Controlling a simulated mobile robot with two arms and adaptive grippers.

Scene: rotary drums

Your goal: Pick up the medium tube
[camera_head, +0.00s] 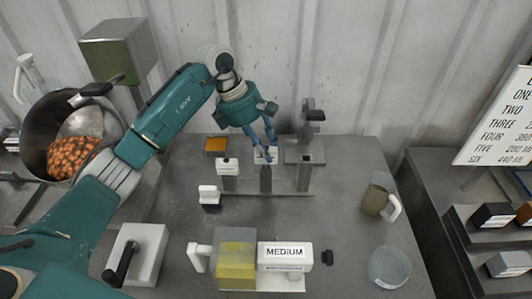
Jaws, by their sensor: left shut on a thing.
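My left gripper (266,150) reaches down over a dark metal rack (285,186) near the back of the table. Its fingers are shut on a white-topped tube (265,157), which stands in line with the rack; its label is too small to read and the fingers partly cover it. I cannot tell whether the tube is clear of its post. Another white-topped piece (228,166) stands to the left, and a smaller white and black one (208,196) is in front of that. A white block labelled MEDIUM (285,254) lies at the front. My right gripper is not in view.
A yellow-filled container (235,262) adjoins the MEDIUM block. A glass jug (377,198) and a clear bowl (388,267) stand at the right. A taller post (308,118) rises right of my gripper. A large drum (55,112) with orange-brown pieces is at the left.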

